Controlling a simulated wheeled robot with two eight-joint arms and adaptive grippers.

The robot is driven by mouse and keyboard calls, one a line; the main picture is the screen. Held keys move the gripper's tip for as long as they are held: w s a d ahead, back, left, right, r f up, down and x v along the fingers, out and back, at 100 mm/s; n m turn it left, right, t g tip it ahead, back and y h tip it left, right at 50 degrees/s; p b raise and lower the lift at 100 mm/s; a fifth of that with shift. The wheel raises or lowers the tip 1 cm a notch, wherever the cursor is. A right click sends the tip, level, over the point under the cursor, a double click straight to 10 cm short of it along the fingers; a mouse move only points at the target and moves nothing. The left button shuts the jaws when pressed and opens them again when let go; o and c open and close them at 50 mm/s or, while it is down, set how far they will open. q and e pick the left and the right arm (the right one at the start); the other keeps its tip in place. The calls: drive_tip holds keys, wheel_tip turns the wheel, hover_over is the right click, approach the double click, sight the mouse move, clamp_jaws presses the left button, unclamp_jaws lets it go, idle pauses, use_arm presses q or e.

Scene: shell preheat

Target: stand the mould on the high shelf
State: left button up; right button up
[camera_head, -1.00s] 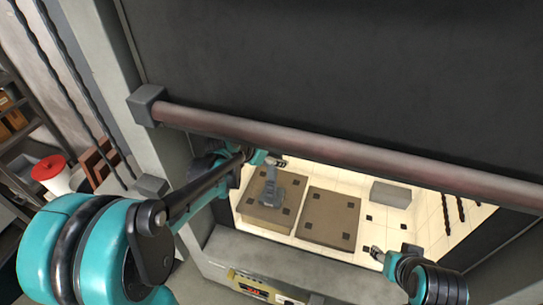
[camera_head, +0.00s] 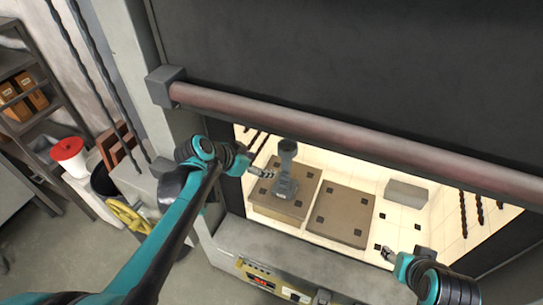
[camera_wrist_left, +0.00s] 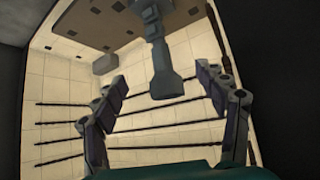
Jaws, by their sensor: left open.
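The grey mould (camera_head: 284,172) stands upright inside the lit chamber, on the left brown shelf (camera_head: 299,207). This shelf looks higher than the brown shelf beside it (camera_head: 340,218). In the left wrist view the picture is upside down; the mould (camera_wrist_left: 160,62) shows between and beyond the spread fingers (camera_wrist_left: 165,88), hanging from the shelf (camera_wrist_left: 120,15) at the top. My right gripper (camera_head: 387,253) is low at the chamber's right front, and its jaws are too small to judge.
A grey block (camera_head: 406,194) lies at the back right of the chamber. A thick reddish bar (camera_head: 330,135) and dark door (camera_head: 350,60) hang above the opening. The front sill (camera_head: 270,245) runs below it. Twisted dark rods line the chamber walls. A red-lidded bucket (camera_head: 68,150) stands outside at left.

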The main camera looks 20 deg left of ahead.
use_arm(q)
drive_tip(key=s+d+f+n+g+y, duration=0.1)
drive_tip(key=s+d+n, duration=0.4)
drive_tip(key=s, duration=0.8)
drive_tip(key=f+y, duration=0.1)
drive_tip(key=y, duration=0.1)
drive_tip(key=shift+d+y, duration=0.35)
drive_tip(key=shift+y, duration=0.05)
drive_tip(key=shift+d, duration=0.1)
